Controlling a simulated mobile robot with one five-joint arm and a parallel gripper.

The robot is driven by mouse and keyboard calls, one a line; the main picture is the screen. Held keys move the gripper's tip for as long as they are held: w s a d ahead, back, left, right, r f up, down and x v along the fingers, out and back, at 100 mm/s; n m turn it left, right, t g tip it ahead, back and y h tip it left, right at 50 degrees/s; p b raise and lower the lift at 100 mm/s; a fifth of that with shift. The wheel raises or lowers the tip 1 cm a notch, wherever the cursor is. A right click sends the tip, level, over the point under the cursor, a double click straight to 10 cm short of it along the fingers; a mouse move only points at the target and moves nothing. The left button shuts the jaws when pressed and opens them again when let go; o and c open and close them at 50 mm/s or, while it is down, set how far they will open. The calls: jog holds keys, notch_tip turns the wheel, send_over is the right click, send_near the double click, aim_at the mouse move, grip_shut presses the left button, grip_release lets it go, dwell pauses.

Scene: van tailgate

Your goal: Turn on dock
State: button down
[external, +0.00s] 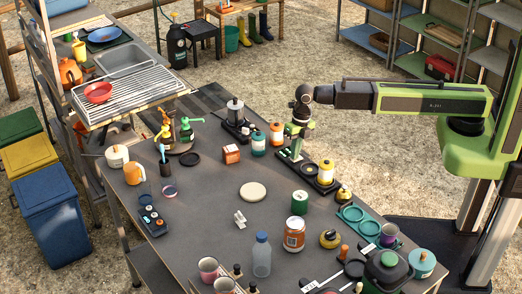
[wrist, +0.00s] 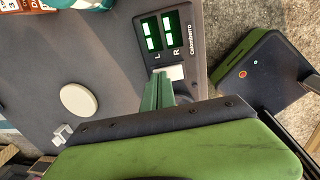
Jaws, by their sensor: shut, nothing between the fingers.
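In the wrist view the dock (wrist: 190,30) shows two green-lit panels with white blocks, marked L and R. A pale switch plate (wrist: 176,73) sits just below the letters. My gripper (wrist: 160,79) is shut and empty, its green fingers pointing at the dock's end, beside the plate's left part. I cannot tell whether they touch it. In the external view my gripper (external: 297,146) is low over the dock's far end.
Orange and teal canisters (external: 259,145) stand close behind the dock. A similar dark unit (external: 237,128) is farther back. A cream disc (external: 253,192) and a small white bracket (external: 240,219) lie left of the dock, with bare table around them. A green jar (external: 300,202) stands nearer the front.

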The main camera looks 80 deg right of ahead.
dwell(0.3)
jog(key=shift+w+f, duration=0.15)
jog(key=shift+f, duration=0.05)
jog(key=shift+s+d+r+g, duration=0.1)
jog(key=shift+s+d+g, duration=0.2)
jog(key=shift+s+d, duration=0.3)
jog(key=shift+a, duration=0.1)
